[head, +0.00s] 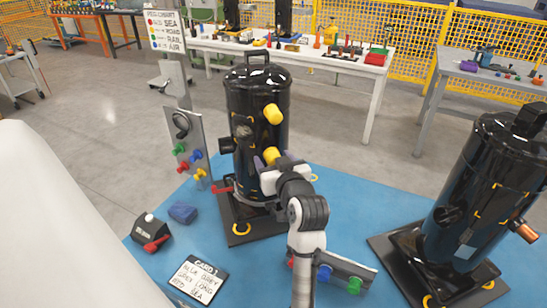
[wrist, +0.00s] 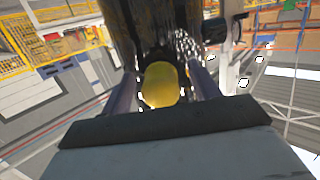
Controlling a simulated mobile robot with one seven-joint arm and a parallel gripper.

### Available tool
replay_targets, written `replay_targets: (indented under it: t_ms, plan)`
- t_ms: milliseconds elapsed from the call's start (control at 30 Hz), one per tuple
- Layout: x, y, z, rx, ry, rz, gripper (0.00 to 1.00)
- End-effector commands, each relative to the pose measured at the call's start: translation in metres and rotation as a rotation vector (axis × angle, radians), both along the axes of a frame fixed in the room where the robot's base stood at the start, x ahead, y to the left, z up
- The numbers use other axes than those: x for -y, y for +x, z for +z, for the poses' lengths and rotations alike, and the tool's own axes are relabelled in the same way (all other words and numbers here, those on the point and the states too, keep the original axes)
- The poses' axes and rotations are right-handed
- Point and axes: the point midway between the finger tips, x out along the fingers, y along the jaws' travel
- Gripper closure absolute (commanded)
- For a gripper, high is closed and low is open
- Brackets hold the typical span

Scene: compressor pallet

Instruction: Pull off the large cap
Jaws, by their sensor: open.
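A black compressor (head: 258,92) stands upright on a dark base plate with two yellow caps on its side. The upper yellow cap (head: 273,114) sticks out clear of my gripper. The lower yellow cap (head: 271,155) is at my gripper (head: 268,165), which partly hides it. In the wrist view, a yellow cap (wrist: 160,85) sits between the two purple-grey fingers of my open gripper (wrist: 163,88). I cannot tell whether either finger touches it. I cannot tell for sure which cap is the larger.
A second black compressor (head: 484,190) stands at right. A panel with coloured knobs (head: 188,150) and a peg chart sign (head: 164,30) stand at left. A card (head: 198,280), a blue block (head: 183,212) and a dark box (head: 151,230) lie on the blue mat (head: 345,215).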

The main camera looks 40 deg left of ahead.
Motion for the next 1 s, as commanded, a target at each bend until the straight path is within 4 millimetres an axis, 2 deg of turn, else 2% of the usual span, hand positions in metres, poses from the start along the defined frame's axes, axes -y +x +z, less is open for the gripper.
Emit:
replay_targets:
  t_ms: [333, 700, 767, 800, 1000]
  plan:
    - [-0.0037, 0.0022, -0.0011, 0.000, 0.000, 0.000, 0.39]
    - [-0.0035, 0.0021, -0.0010, 0.000, 0.000, 0.000, 0.85]
    - [-0.0035, 0.0021, -0.0010, 0.000, 0.000, 0.000, 0.85]
    - [-0.0035, 0.0019, -0.0010, 0.000, 0.000, 0.000, 0.70]
    - [-0.0035, 0.0019, -0.0010, 0.000, 0.000, 0.000, 0.96]
